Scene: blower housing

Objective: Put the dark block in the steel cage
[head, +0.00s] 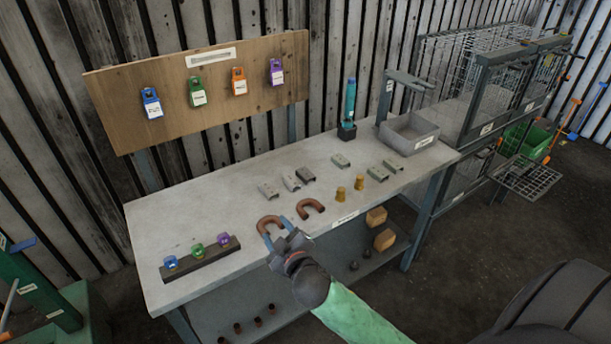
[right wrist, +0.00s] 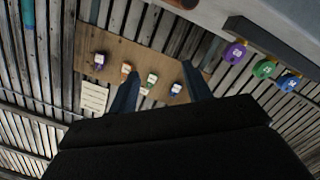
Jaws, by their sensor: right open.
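A long dark block (head: 203,260) lies at the left front of the workbench, with blue, green and purple padlocks on it. It also shows at the upper right of the right wrist view (right wrist: 262,35). A smaller dark block (head: 347,131) near the back holds a teal upright thing; I cannot tell which block is meant. The steel mesh cage (head: 463,52) stands right of the bench, with a lower compartment and a lowered mesh flap (head: 527,177). My right gripper (head: 277,232) is open and empty by the copper U-shaped pieces, right of the long block. My left gripper is out of view.
The workbench (head: 180,215) carries several metal plates, two brass cylinders (head: 350,188) and a grey tray (head: 410,133). A wooden board (head: 215,100) with hanging padlocks stands behind. A green crate (head: 527,137) sits by the cage. Bench space between board and plates is clear.

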